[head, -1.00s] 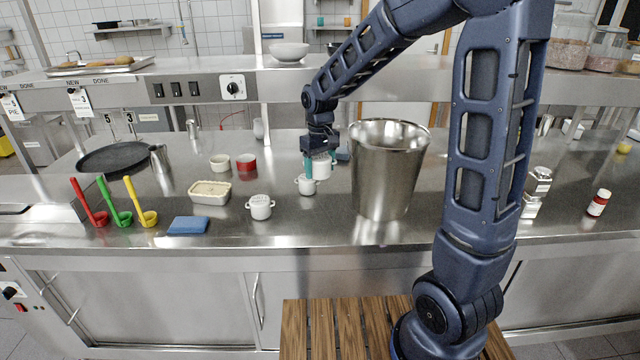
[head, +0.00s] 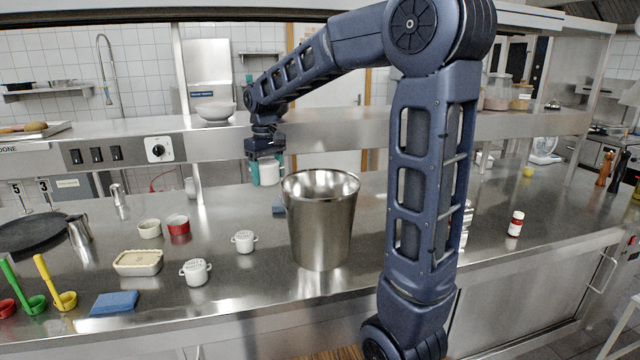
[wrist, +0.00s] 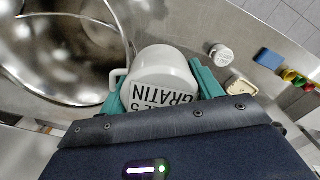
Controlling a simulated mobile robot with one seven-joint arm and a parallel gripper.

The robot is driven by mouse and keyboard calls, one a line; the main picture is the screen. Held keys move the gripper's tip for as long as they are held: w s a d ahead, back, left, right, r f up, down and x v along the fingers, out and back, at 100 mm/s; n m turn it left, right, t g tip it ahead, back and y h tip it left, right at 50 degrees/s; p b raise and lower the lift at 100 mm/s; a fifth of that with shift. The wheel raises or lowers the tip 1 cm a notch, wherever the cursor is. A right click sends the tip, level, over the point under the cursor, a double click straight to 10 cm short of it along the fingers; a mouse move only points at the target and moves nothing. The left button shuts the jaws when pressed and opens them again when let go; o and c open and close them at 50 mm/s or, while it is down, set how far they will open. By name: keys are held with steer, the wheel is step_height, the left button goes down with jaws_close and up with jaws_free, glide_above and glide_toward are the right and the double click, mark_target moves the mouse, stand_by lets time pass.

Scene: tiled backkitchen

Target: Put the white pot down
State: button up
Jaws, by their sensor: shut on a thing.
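The white pot (head: 268,171) is between the teal fingers of my gripper (head: 266,176), which is shut on it. In the head view they appear raised above the steel counter (head: 262,290), behind and left of the steel bucket. In the wrist view the white pot (wrist: 160,72) shows dark lettering and a handle on its left side. My gripper (wrist: 160,92) has a finger on each side of it. Two other small white pots stand on the counter, one nearer the front (head: 196,273) and one behind it (head: 244,242).
A large steel bucket (head: 320,225) stands close to the held pot. Left are a red ramekin (head: 178,225), a cream ramekin (head: 149,229), a cream dish (head: 138,263) and a blue sponge (head: 114,303). A shelf (head: 215,140) runs behind.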

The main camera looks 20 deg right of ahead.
steer(key=w+d+f+m, duration=0.1)
steer(key=w+d, duration=0.2)
steer(key=d, duration=0.6)
steer(key=w+d, duration=0.2)
steer(key=d, duration=0.6)
step_height(320, 180, down, 30)
steer(key=shift+w+f, duration=0.1)
steer(key=o, duration=0.7)
steer(key=shift+f, duration=0.1)
steer(key=o, duration=0.5)
steer(key=shift+r, duration=6.15)
steer(key=shift+r, duration=0.1)
